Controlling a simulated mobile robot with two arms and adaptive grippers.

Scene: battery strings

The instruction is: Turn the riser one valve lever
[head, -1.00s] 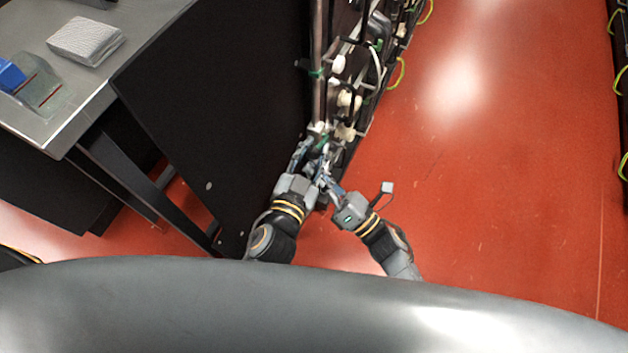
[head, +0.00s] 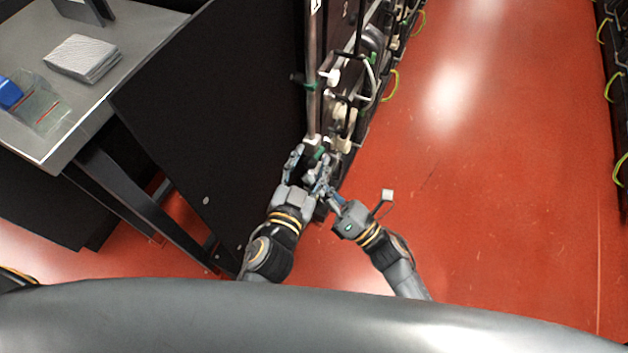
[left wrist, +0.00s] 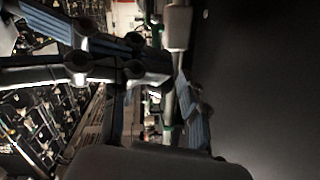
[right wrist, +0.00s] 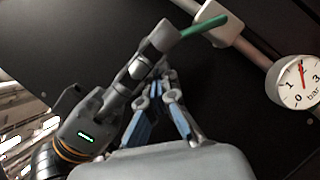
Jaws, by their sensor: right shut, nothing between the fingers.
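A grey vertical riser pipe (head: 313,110) stands at the end of the rack, with green fittings along it. A green lever (right wrist: 205,27) on a pale valve body (right wrist: 222,22) shows at the top of the right wrist view. I cannot tell whether it is riser one's. My left gripper (head: 309,165) is at the lower pipe, its fingers spread. In the left wrist view the fingers (left wrist: 178,92) lie on either side of the pipe (left wrist: 177,55). My right gripper (right wrist: 168,78) is shut and empty, just below the left gripper, with its tips apart from the lever.
A round pressure gauge (right wrist: 300,82) hangs beside the valve. A large black panel (head: 215,110) stands left of the pipe. A metal bench (head: 130,35) holds a grey pad (head: 82,58). The red floor (head: 490,190) on the right is clear.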

